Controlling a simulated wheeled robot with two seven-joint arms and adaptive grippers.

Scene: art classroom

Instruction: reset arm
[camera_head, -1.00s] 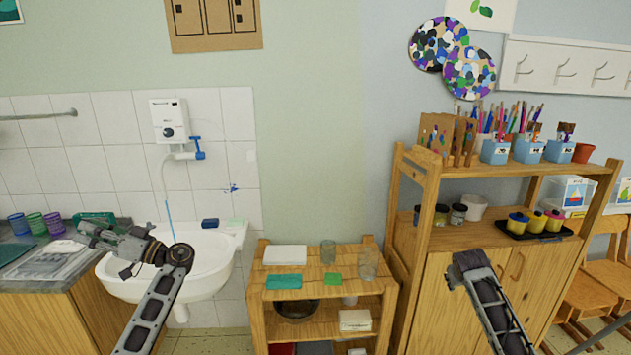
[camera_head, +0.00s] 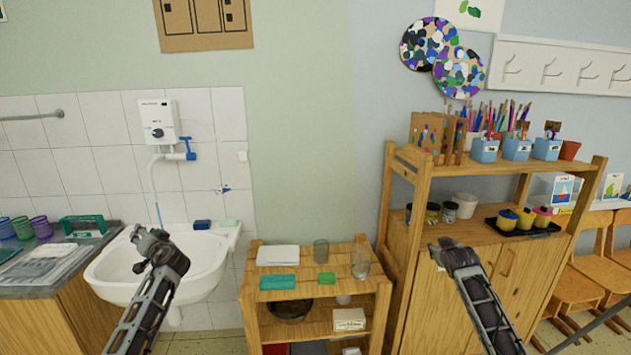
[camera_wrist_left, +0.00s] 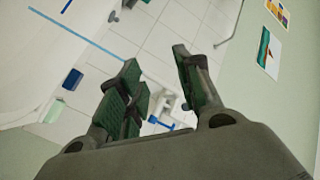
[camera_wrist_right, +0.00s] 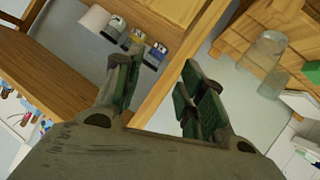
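My left gripper (camera_head: 148,241) is in front of the white sink (camera_head: 205,262) in the head view. In the left wrist view its two green-padded fingers (camera_wrist_left: 158,84) stand apart with nothing between them. My right gripper (camera_head: 440,250) is in front of the wooden shelf cabinet (camera_head: 425,285) in the head view. In the right wrist view its fingers (camera_wrist_right: 158,88) are also apart and empty. Both forearms come up from the bottom edge of the head view. The exact fingertips are hard to make out there.
A low wooden shelf (camera_head: 262,304) between the arms holds glass jars (camera_head: 361,263), a white block and green pieces. Pencil holders (camera_head: 485,150) and paint pots (camera_head: 507,220) stand on the cabinet. A counter (camera_head: 50,285) with cups is at left, wooden chairs (camera_head: 575,290) at right.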

